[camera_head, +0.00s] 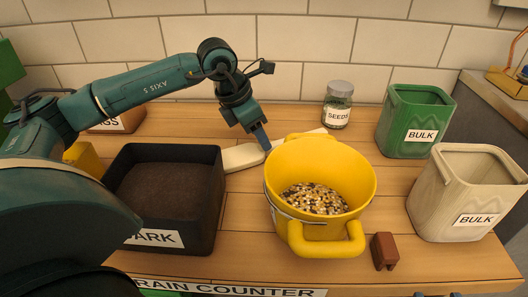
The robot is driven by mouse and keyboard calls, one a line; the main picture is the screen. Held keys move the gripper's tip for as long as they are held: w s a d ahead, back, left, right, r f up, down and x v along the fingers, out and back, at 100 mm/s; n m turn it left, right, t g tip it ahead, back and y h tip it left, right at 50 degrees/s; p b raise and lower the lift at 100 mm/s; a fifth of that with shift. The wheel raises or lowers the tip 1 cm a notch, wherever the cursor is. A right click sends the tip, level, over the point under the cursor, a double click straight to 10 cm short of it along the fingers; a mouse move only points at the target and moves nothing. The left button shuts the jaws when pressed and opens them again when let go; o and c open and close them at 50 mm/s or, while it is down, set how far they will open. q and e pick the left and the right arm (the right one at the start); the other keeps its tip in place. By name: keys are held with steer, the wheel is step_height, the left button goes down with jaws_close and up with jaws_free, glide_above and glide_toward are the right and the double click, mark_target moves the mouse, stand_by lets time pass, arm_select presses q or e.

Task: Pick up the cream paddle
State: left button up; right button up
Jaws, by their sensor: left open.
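The cream paddle (241,157) lies on the wooden counter between the black bin and the yellow bucket. Its right part runs behind the bucket and is partly hidden by my left gripper. My left gripper (263,141) points down at the paddle with its blue fingers at or just above it; I cannot tell if they touch it. It is open. Small dark blue parts at the bottom edge (440,294) look like the tip of my right gripper; most of it is cut off.
The yellow bucket (345,172) of mixed grain stands close to the right of my left gripper. The black bin (206,216) is on the left. A seeds jar (337,104), a green bulk bin (412,125), a cream bulk bin (462,192) and a brown block (384,251) stand to the right.

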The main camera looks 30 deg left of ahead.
arm_select(q)
steer(key=b+x, duration=0.1)
steer(key=x, duration=0.3)
steer(key=shift+w+d+r, duration=0.1)
steer(key=shift+w+d, duration=0.1)
steer(key=shift+r, duration=0.1)
jaws_close()
